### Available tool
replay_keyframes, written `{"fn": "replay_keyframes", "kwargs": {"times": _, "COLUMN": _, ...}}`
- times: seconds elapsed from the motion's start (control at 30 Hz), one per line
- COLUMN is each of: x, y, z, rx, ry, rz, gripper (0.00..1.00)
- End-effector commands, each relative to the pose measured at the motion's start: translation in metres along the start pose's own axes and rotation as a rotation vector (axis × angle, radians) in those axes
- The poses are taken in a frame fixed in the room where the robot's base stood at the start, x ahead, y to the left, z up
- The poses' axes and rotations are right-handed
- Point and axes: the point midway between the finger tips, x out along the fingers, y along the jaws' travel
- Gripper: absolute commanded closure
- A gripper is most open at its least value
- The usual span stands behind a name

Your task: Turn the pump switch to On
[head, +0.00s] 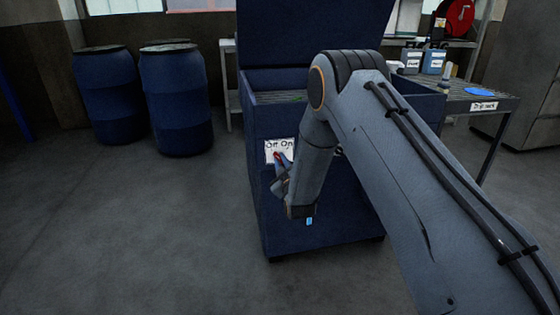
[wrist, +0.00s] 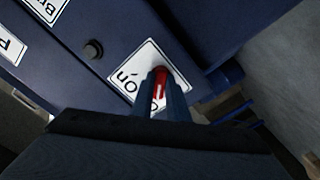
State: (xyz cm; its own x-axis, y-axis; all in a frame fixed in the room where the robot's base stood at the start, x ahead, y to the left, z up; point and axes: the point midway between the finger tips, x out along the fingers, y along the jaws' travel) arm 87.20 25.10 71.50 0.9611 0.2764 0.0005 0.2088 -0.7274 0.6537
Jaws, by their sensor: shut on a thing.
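The pump switch is a red knob (wrist: 160,79) on a white label plate on the front of a dark blue cabinet. In the head view the plate (head: 271,146) reads "Off On", and the red knob (head: 278,155) shows just below the words. My gripper (wrist: 159,95) is shut on the red knob, with one finger on each side of it. In the head view my gripper (head: 281,165) reaches the plate from the lower right. A pale mark shows on the knob's face in the wrist view. The fingers hide part of the plate and its lettering.
The blue cabinet (head: 265,215) has its lid raised. A black button (wrist: 93,48) and other white labels (wrist: 12,46) are on the same panel. A bench (head: 500,95) stands at the right. The floor at left is clear.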

Motion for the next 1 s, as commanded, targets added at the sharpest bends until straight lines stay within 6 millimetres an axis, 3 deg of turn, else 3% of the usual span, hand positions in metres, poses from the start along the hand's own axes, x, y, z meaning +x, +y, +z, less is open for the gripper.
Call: {"fn": "replay_keyframes", "kwargs": {"times": 1.0, "x": -0.0007, "y": 0.0021, "z": 0.005, "rx": 1.265, "ry": -0.005, "rz": -0.001, "gripper": 0.94}}
